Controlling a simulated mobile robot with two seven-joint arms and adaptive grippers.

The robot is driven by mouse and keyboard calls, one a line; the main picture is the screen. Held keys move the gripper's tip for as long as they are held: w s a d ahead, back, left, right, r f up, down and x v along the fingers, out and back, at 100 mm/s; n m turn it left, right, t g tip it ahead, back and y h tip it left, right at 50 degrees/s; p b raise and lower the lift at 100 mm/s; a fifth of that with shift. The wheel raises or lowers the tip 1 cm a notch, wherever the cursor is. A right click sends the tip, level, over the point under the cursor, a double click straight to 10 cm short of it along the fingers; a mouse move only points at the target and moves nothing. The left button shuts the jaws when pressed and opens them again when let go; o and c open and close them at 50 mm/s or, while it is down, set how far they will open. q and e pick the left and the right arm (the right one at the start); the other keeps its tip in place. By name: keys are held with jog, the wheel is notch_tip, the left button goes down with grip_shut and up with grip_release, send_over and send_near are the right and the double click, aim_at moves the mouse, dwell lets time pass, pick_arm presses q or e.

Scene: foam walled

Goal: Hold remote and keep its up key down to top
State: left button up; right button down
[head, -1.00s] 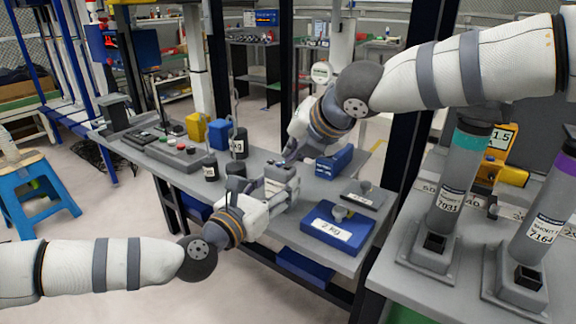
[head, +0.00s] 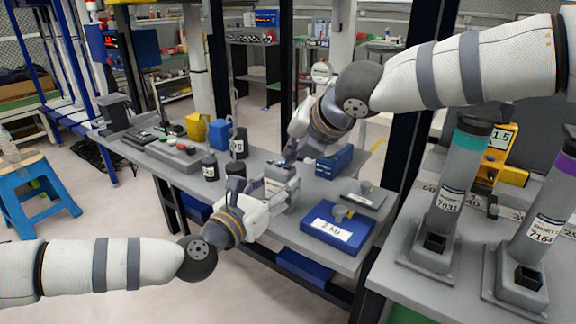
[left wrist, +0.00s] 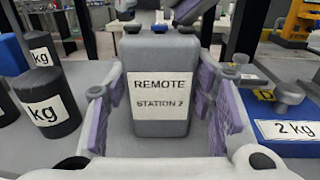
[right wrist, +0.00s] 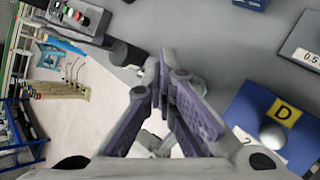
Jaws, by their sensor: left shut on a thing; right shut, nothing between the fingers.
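The remote is a grey box labelled "REMOTE STATION 2" (left wrist: 160,90), upright between the fingers of my left gripper (left wrist: 160,115) in the left wrist view. A blue key (left wrist: 160,28) sits between two dark keys on its top; key markings are not readable. In the head view my left gripper (head: 279,182) is shut on the remote above the bench. My right gripper (head: 289,160) is shut and empty, close above the remote. Its fingertips (right wrist: 163,65) meet in the right wrist view. Whether they touch a key cannot be told.
The grey bench (head: 318,190) carries a blue 2 kg block (head: 325,230), a smaller grey weight (head: 362,197), a blue block (head: 334,163), black weights (head: 210,168) and a button panel (head: 174,151). Tall grey tubes (head: 458,185) stand on the right table.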

aim_at(292, 168)
dwell(0.5)
jog(key=shift+r, duration=0.75)
jog(key=shift+r, duration=2.5)
pick_arm(q)
jog(key=o, duration=1.3)
